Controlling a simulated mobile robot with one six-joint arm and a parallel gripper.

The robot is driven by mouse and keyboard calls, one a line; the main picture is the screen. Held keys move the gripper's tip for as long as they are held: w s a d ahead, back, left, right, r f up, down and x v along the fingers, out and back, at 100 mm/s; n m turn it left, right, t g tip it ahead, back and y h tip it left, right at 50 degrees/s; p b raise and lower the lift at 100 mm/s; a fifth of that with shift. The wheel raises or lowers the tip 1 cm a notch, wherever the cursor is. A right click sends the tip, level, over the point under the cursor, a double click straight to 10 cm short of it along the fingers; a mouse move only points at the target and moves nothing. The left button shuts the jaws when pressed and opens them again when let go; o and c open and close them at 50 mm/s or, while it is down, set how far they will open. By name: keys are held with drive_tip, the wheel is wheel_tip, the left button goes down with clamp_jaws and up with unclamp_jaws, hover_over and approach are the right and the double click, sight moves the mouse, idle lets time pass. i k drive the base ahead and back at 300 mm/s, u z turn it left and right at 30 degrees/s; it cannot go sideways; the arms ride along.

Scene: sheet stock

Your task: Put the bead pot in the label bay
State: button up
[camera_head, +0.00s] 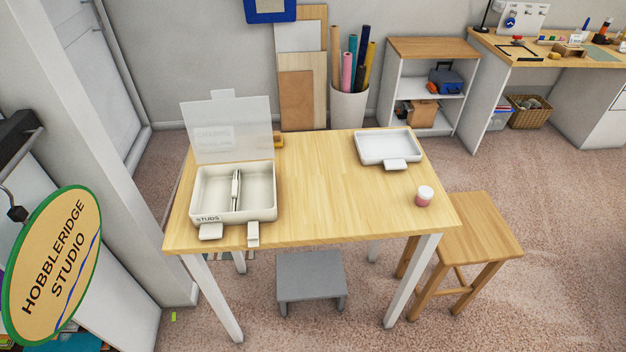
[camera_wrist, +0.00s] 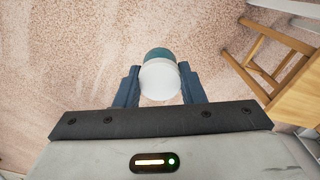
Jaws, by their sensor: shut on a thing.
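In the wrist view my gripper (camera_wrist: 160,88) is shut on a small round pot (camera_wrist: 159,54) with a teal body and white lid, held above the carpet. A similar pot (camera_head: 424,196) with a white lid and pink body stands upright on the right of the table. I cannot tell from looks which is the bead pot. A white open box (camera_head: 268,196) stands on the table's left, its clear lid (camera_head: 226,128) raised. A divider (camera_head: 236,190) splits it into left and right bays. "STUDS" is printed at its left front; I see no readable label for the label bay.
A shallow white tray (camera_head: 388,149) sits at the table's (camera_head: 315,195) back right. The table's middle is clear. A wooden stool (camera_head: 480,228) stands at the right, a grey step stool (camera_head: 310,275) underneath. An oval sign (camera_head: 55,250) stands at left.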

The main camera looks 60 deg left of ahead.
sight(216, 200)
drive_tip(key=k, duration=1.25)
